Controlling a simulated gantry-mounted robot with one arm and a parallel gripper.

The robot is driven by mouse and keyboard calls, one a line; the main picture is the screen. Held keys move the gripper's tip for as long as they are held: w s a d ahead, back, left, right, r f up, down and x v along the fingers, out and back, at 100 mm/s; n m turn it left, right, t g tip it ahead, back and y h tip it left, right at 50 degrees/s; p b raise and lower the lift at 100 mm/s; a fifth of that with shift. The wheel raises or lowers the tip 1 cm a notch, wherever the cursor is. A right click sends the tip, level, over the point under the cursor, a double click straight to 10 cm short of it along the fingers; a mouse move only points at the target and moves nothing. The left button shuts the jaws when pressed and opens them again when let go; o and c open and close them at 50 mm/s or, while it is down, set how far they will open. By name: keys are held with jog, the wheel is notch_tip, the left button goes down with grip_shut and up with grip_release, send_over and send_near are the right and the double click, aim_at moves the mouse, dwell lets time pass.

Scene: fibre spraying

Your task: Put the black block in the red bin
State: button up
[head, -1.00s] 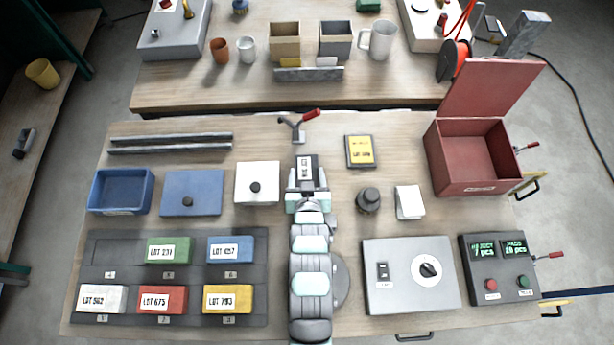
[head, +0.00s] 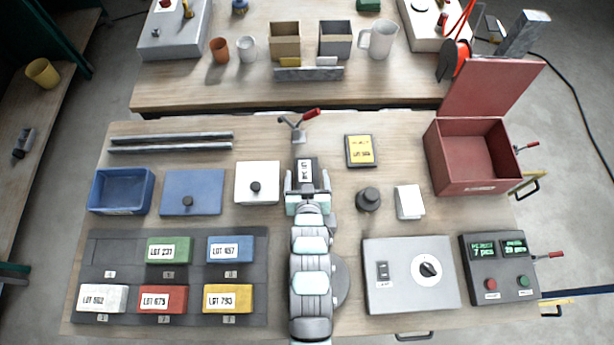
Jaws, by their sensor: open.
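The black block (head: 313,172) with a white label on top lies near the middle of the table, just below the red-handled clamp. My gripper (head: 305,180) is open, with one finger to the left of the block and one to the right. Whether the fingers touch the block cannot be made out, and its lower end is partly hidden by my gripper. The red bin (head: 462,188) stands at the right back of the table with its lid up. Its visible inside is empty.
A yellow-labelled block (head: 360,151), a dark knob (head: 368,199) and a white card stand (head: 409,202) lie between my gripper and the bin. A grey switch box (head: 410,300) is at front right. A rack of coloured labelled blocks (head: 255,285) and a blue tray (head: 121,208) are left.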

jog(key=shift+r, duration=0.2)
jog(key=v, duration=1)
jog(key=shift+s+r, duration=0.15)
jog(key=shift+s, duration=0.15)
jog(key=shift+o, duration=0.5)
jog(key=shift+s+d+r+p, duration=0.1)
jog(key=shift+s+r+p, duration=0.2)
jog(key=shift+s+p, duration=0.2)
